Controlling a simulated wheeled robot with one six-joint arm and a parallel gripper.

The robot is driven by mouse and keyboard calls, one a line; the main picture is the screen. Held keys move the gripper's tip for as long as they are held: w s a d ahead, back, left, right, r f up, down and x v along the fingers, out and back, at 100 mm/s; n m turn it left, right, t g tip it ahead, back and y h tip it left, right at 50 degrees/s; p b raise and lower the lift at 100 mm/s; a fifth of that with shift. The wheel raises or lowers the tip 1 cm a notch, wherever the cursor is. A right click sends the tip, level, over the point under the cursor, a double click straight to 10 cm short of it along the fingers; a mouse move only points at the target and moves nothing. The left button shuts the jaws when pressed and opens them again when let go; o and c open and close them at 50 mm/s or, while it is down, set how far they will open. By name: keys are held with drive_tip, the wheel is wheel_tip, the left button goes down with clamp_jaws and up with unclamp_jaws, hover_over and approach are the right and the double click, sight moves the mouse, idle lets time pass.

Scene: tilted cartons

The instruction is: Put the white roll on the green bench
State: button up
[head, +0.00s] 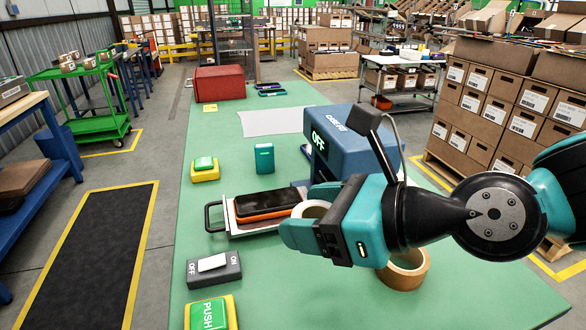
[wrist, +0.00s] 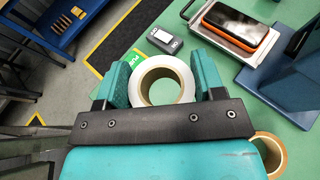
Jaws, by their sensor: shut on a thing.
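The white roll (head: 311,209) is a ring of white tape with a tan core, between the fingers of my gripper (head: 304,222). In the wrist view, the white roll (wrist: 162,69) has a teal finger of my gripper (wrist: 162,82) on each side, and they are shut on it. The green bench (head: 277,281) is the long green surface under my arm. The roll appears held above the bench; its exact height is hard to tell. My gripper hides part of the roll in the head view.
A brown tape roll (head: 405,271) lies on the bench under my arm. A tray (head: 233,226) with an orange-edged device (head: 268,205) extends from a blue box (head: 350,150). A grey switch (head: 214,268) and green push button (head: 209,314) are left. The bench's front middle is clear.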

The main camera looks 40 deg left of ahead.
sight(306, 317)
drive_tip(key=shift+s+a, duration=0.1)
drive_tip(key=shift+s, duration=0.05)
wheel_tip(306, 317, down, 20)
drive_tip(key=b, duration=0.3)
drive_tip(key=o, duration=1)
drive_tip(key=shift+f, duration=0.1)
drive_tip(key=shift+c, duration=0.2)
drive_tip(key=shift+r, duration=0.2)
drive_tip(key=v, duration=1.2)
drive_tip(key=shift+b, duration=0.4)
